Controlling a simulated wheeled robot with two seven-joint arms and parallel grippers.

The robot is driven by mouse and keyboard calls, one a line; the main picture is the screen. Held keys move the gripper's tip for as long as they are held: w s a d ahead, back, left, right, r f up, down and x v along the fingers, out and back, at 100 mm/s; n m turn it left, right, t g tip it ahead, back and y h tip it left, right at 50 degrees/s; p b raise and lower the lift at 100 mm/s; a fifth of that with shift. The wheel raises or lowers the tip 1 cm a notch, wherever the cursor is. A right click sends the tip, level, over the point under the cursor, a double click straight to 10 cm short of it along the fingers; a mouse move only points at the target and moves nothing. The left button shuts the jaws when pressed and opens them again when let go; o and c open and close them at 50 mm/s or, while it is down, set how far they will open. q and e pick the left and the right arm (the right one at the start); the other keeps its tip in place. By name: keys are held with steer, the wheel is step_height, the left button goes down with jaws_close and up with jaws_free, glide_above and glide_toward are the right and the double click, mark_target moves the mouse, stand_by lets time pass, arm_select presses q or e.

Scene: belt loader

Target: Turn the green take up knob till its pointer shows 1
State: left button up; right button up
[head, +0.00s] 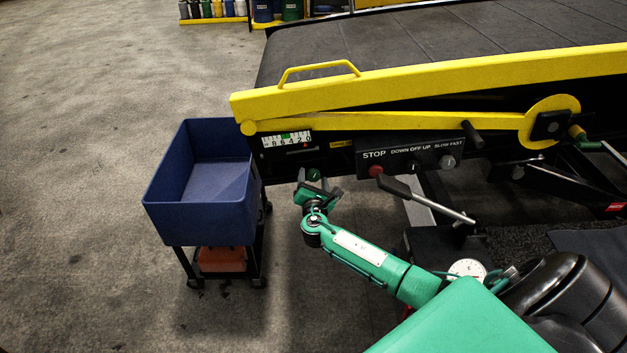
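The green take up knob (314,174) is under the lower left end of the belt loader's side, partly hidden by my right gripper. Above it is a white scale (287,139) with the numbers 8, 6, 4, 2, 0 from left to right and a green band. A small red pointer (306,145) stands under the scale's right end, near the 0; its exact reading is too small to tell. My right gripper (314,180) is at the knob, its fingers seemingly on either side. Whether they press on it is not clear. My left gripper is not in view.
A blue bin (203,219) on a dark cart stands close left of the gripper. A control panel (410,157) with a red stop button and a black-handled lever (425,199) are to the right. The yellow rail (430,85) runs above. Open floor lies left.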

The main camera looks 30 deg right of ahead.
steer(key=b+v, duration=0.4)
steer(key=v, duration=0.9)
steer(key=shift+s+a, duration=0.25)
steer(key=shift+s, duration=0.05)
